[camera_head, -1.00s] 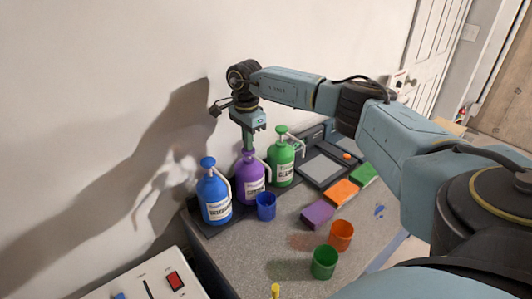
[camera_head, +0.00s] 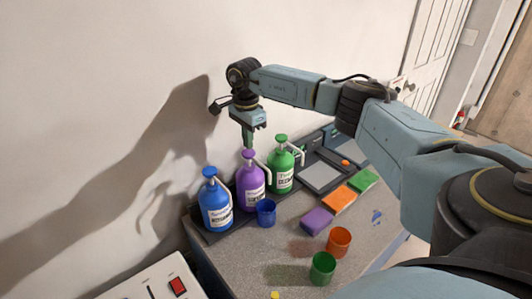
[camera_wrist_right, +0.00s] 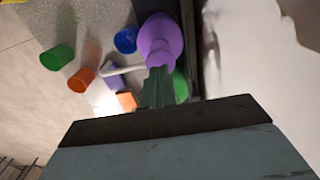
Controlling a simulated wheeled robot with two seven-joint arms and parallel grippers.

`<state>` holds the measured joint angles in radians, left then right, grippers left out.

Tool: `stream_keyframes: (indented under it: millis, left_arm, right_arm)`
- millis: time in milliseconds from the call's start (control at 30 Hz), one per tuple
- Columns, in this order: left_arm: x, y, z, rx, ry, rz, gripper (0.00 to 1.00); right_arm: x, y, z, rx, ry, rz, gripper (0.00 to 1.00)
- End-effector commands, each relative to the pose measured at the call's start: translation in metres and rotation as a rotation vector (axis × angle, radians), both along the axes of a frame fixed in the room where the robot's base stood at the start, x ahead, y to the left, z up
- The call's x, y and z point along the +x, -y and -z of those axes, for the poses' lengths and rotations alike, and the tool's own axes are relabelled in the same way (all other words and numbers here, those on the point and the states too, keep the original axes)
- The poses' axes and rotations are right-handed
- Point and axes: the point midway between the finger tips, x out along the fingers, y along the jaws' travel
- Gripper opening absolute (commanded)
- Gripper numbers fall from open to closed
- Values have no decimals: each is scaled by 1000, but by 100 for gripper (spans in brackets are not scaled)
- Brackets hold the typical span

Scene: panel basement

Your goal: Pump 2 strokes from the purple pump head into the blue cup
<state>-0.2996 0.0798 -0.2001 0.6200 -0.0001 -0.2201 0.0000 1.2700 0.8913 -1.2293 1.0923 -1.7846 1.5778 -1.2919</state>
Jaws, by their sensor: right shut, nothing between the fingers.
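The purple pump bottle (camera_head: 251,187) stands between the blue and green bottles. Its purple pump head (camera_head: 248,154) is up, with a pale spout reaching out to the right. The blue cup (camera_head: 266,213) stands upright in front of the purple bottle; its contents cannot be made out. My right gripper (camera_head: 248,144) points down with closed green fingers directly over the pump head; whether they touch is unclear. In the right wrist view the fingers (camera_wrist_right: 158,88) cover part of the purple bottle (camera_wrist_right: 160,38), with the blue cup (camera_wrist_right: 125,40) beside it. My left gripper is not visible.
A blue pump bottle (camera_head: 215,204) and a green one (camera_head: 281,172) flank the purple bottle closely. An orange cup (camera_head: 338,242) and a green cup (camera_head: 323,268) stand nearer the counter's front. Purple, orange and green blocks (camera_head: 317,221) lie to the right. A wall is behind.

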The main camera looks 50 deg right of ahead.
Motion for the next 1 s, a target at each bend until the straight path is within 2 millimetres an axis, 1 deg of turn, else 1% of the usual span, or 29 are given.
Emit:
stream_keyframes:
  millis: [567,1000]
  left_arm:
    - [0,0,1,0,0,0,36]
    - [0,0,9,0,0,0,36]
  right_arm:
    - [0,0,1,0,2,0,0]
    - [0,0,15,0,2,0,0]
